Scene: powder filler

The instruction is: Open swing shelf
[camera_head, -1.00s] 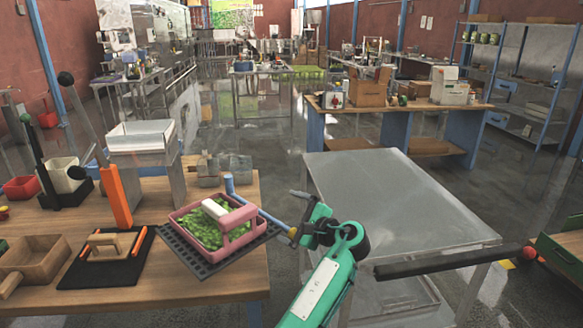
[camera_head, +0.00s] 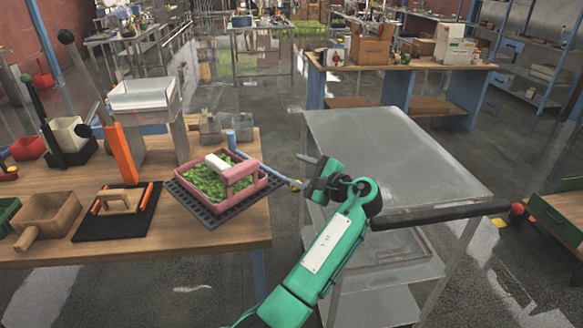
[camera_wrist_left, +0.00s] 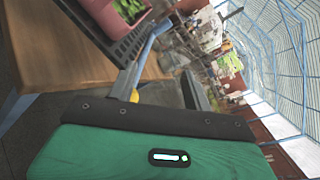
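A dark perforated shelf (camera_head: 212,217) with a blue bar (camera_head: 262,162) sits at the right end of the wooden table; I take it for the swing shelf. A pink basket (camera_head: 262,179) of green pieces, with a white grip, rests on it. The bar slants right and ends in a yellow tip. My left gripper (camera_head: 301,171) is at that tip, its fingers apart. In the left wrist view the gripper (camera_wrist_left: 160,86) is open, and the bar (camera_wrist_left: 150,50) and its yellow tip (camera_wrist_left: 134,96) overlap the left finger; contact is unclear. My right gripper is out of view.
A black mat (camera_head: 135,225) with a wooden-handled tool lies left of the shelf. An orange lever (camera_head: 126,155) stands behind it, near a white tray box (camera_head: 143,93). A grey metal table (camera_head: 400,150) stands right of my left gripper, with floor between the tables.

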